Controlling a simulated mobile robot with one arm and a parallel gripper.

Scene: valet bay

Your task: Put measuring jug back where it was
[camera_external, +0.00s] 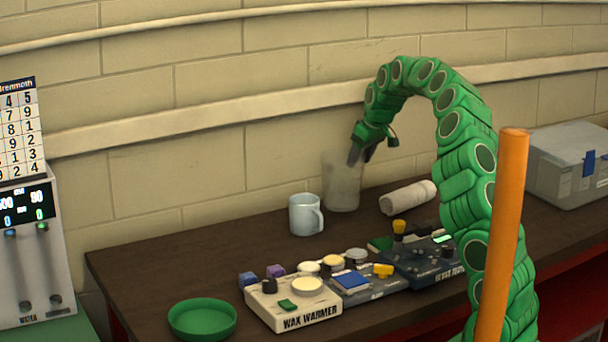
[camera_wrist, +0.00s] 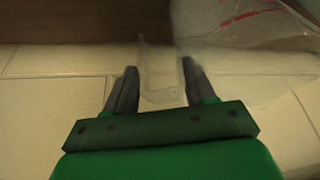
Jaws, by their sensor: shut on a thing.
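The measuring jug (camera_external: 342,185) is a clear, frosted vessel at the back of the dark bench, close to the wall and right of a pale blue mug. It is upright; whether its base touches the bench I cannot tell. My gripper (camera_external: 361,154) reaches down from above to the jug's upper right side. In the wrist view, the jug's clear body with red print (camera_wrist: 250,35) is at the upper right. A clear strip of it, which looks like the handle, lies between the dark fingers of my gripper (camera_wrist: 158,68), which is shut on it.
The pale blue mug (camera_external: 305,215) stands just left of the jug, and a white roll (camera_external: 408,197) lies to its right. In front are the wax warmer (camera_external: 293,306), other control boxes (camera_external: 370,287) and a green bowl (camera_external: 202,319). A grey box (camera_external: 565,165) is at far right.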

